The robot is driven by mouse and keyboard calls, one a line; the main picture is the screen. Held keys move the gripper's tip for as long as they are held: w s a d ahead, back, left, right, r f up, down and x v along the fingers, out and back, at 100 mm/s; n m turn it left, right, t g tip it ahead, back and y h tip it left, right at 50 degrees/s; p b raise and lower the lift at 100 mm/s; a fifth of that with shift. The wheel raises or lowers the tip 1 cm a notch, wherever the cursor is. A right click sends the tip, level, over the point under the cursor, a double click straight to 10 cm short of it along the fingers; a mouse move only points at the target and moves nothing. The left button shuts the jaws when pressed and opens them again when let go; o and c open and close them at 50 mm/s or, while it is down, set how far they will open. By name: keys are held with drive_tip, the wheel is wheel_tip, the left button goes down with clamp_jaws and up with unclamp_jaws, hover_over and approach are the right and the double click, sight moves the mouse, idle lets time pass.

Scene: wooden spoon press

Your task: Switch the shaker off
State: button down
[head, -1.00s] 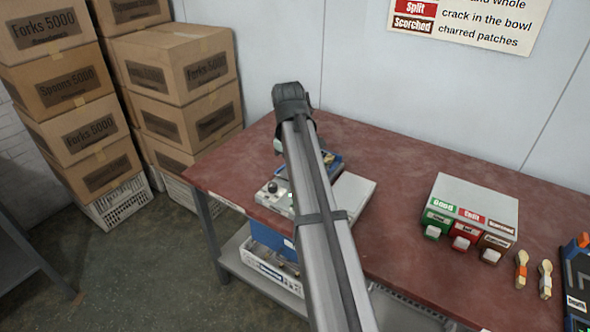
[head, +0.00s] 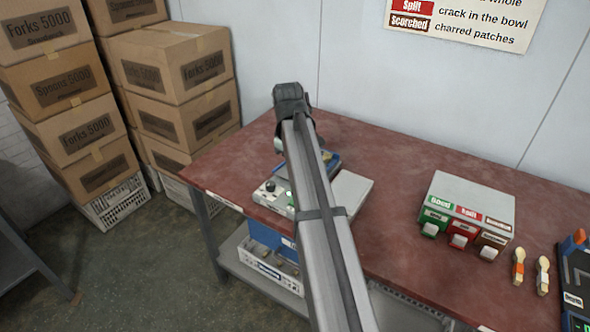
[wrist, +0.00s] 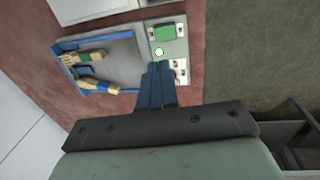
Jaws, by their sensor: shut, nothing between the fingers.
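The shaker sits at the left end of the red table, partly hidden by my arm in the head view. In the wrist view the shaker's blue-edged tray (wrist: 75,42) holds wooden spoons (wrist: 95,86). Beside it is the panel (wrist: 180,50) with a green rectangular part (wrist: 164,33), a bright white-green round spot (wrist: 158,51) and small pale fittings. My gripper (wrist: 160,66) is shut and empty, its tips over the panel near the round spot. I cannot tell whether they touch.
A blue bin (head: 268,237) is below the shaker. Stacked cartons (head: 180,90) stand left.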

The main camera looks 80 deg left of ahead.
drive_tip(key=f, duration=0.8)
drive_tip(key=w+a+f, duration=0.1)
drive_tip(key=f, duration=0.3)
drive_tip(key=shift+f, duration=0.25)
drive_tip(key=shift+w+f, duration=0.1)
drive_tip(key=shift+a+f, duration=0.1)
drive_tip(key=shift+f, duration=0.05)
drive_tip(key=shift+d, duration=0.2)
